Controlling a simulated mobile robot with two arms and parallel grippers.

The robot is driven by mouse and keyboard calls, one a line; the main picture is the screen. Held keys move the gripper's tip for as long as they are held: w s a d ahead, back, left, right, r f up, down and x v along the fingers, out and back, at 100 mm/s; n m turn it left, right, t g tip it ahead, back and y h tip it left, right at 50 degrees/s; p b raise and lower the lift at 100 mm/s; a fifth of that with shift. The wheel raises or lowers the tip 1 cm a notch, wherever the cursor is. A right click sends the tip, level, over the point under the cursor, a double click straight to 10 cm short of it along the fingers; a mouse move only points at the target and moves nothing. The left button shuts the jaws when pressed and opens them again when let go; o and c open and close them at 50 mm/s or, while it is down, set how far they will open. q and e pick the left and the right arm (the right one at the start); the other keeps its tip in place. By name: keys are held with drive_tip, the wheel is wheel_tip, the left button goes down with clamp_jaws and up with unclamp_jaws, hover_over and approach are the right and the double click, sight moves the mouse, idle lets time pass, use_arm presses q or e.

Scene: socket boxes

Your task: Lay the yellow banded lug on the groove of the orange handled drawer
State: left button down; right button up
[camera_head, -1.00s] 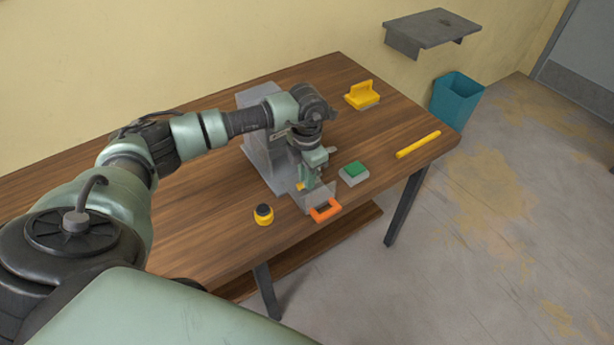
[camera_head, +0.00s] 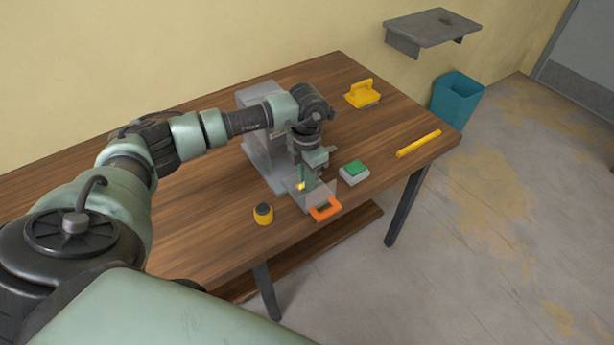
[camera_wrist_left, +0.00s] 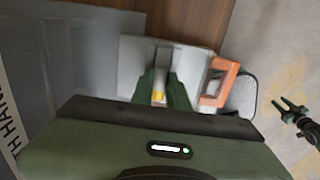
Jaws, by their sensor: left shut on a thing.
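The yellow banded lug (camera_head: 300,186) is small and mostly hidden by my left gripper (camera_head: 305,187). In the left wrist view its yellow part (camera_wrist_left: 158,97) shows between the two green fingers, which are shut on it. The orange handled drawer (camera_head: 325,209) sticks out from the grey cabinet (camera_head: 258,150), pulled open. My left gripper is over the open drawer, low and close to it. In the left wrist view the orange handle (camera_wrist_left: 218,82) lies to the right of the fingers. The groove is hidden; contact cannot be told. My right gripper (camera_wrist_left: 283,104) shows small at the right edge, fingers apart.
A yellow and black knob-like piece (camera_head: 263,214) stands left of the drawer. A green-topped grey block (camera_head: 354,171) is close on its right. A yellow bar (camera_head: 418,143) and a yellow handled piece (camera_head: 362,94) lie farther right. A teal bin (camera_head: 457,98) stands beyond the table.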

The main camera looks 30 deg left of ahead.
use_arm(q)
drive_tip(key=shift+f, duration=0.2)
drive_tip(key=c, duration=0.9)
unclamp_jaws()
drive_tip(key=shift+r, duration=0.1)
drive_tip(key=shift+r+p, duration=2.05)
drive_tip(key=shift+r, duration=1.4)
